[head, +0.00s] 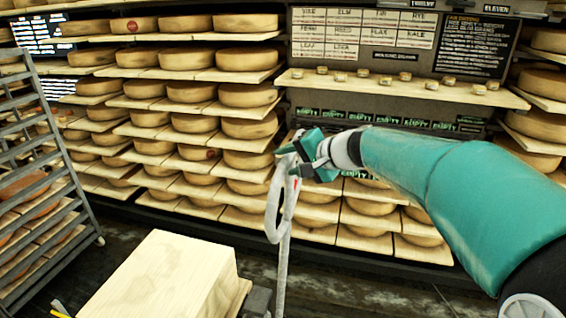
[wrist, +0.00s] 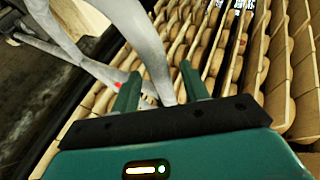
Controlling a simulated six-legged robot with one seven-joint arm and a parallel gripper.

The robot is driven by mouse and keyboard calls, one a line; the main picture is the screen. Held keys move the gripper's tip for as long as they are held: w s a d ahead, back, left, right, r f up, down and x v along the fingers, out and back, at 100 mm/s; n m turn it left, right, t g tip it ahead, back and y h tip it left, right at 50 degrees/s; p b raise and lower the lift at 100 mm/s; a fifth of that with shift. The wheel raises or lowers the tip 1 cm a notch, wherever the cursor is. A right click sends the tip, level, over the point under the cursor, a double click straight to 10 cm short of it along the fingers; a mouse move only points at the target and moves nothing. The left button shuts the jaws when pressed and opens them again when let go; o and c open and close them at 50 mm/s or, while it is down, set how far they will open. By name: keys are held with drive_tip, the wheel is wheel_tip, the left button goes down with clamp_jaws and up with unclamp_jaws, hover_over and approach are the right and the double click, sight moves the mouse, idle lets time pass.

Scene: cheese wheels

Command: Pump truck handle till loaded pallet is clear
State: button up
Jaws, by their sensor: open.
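The truck handle (head: 276,218) is a pale grey loop on a thin upright shaft, standing left of my arm in the head view. My gripper (head: 298,152) is at the top of the loop with its jaws open. In the wrist view the grey handle (wrist: 148,40) runs down between the two green fingers of my gripper (wrist: 158,88); I cannot tell whether they touch it. A small red part shows on the handle. A pale wooden load (head: 165,272) sits low, left of the shaft. The pallet under it and the truck's base are mostly out of view.
A grey metal rack (head: 45,190) with cheese wheels stands at the left. Long shelves of cheese wheels (head: 195,122) fill the back wall, with label boards (head: 362,35) above at the right. Some dark floor (head: 335,275) shows right of the handle shaft.

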drive_tip(key=v, duration=1)
drive_tip(key=shift+f, duration=0.1)
idle(1.0)
